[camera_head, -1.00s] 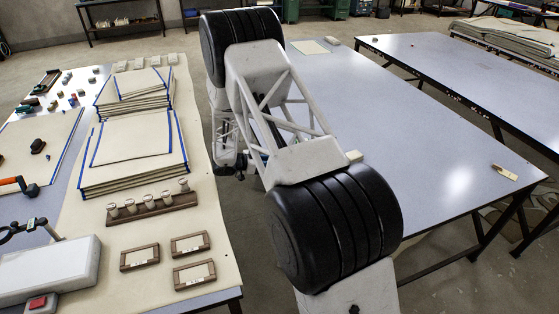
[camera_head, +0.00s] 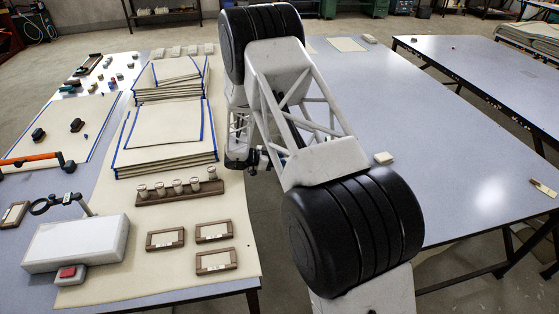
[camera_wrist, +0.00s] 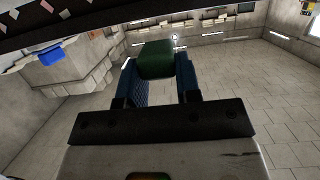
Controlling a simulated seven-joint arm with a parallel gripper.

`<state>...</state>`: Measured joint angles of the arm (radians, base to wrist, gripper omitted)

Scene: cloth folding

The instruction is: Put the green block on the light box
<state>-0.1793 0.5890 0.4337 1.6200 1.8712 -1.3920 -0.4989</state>
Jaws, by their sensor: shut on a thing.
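My gripper (camera_wrist: 160,82) shows in the wrist view with its two blue fingers shut on the green block (camera_wrist: 156,60). The block is held at the fingertips, with floor and a far wall behind it. In the head view my arm hides most of the gripper, and I cannot make out the block there. The light box (camera_head: 78,243) is a white, flat-topped box at the lower left of the left table. Its top is bare. My arm is to the right of it, over the gap between the tables.
On the left table (camera_head: 180,292), stacked cloths (camera_head: 165,137), a wooden rack with small jars (camera_head: 180,193), framed cards (camera_head: 165,239), a magnifier arm (camera_head: 62,202) and a red button (camera_head: 68,272) surround the box. The right table (camera_head: 440,130) is mostly clear.

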